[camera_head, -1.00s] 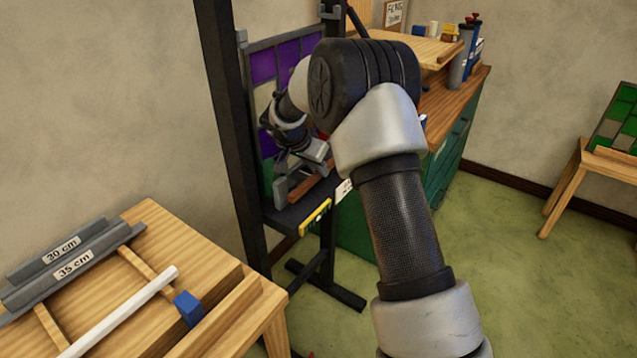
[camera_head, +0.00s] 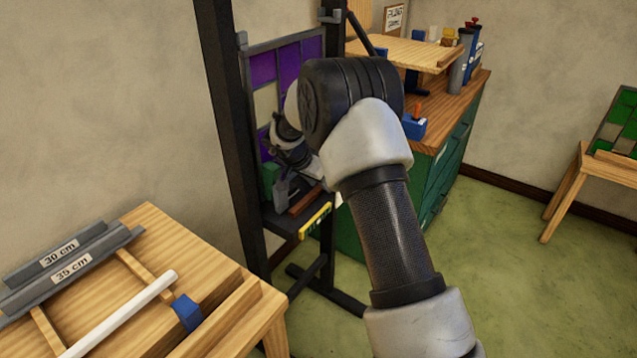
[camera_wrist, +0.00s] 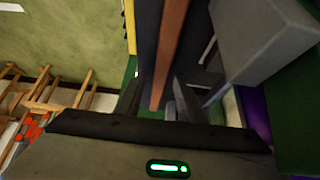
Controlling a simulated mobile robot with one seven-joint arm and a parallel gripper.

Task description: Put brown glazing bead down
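The brown glazing bead (camera_head: 306,200) lies along the dark shelf (camera_head: 283,222) of the black easel, in front of the leaded panel (camera_head: 263,67). In the wrist view the bead (camera_wrist: 170,45) runs lengthwise between my two fingers. My gripper (camera_wrist: 158,97) looks open, with a gap on each side of the bead. In the head view my gripper (camera_head: 292,190) is low over the shelf, partly hidden by my arm. Whether the bead rests fully on the shelf is hard to tell.
A yellow level (camera_head: 315,221) sits at the shelf's front edge. A grey block (camera_wrist: 265,35) is close to my gripper in the wrist view. A wooden table (camera_head: 160,225) with grey bars stands at the left. A green cabinet (camera_head: 440,185) stands behind my arm.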

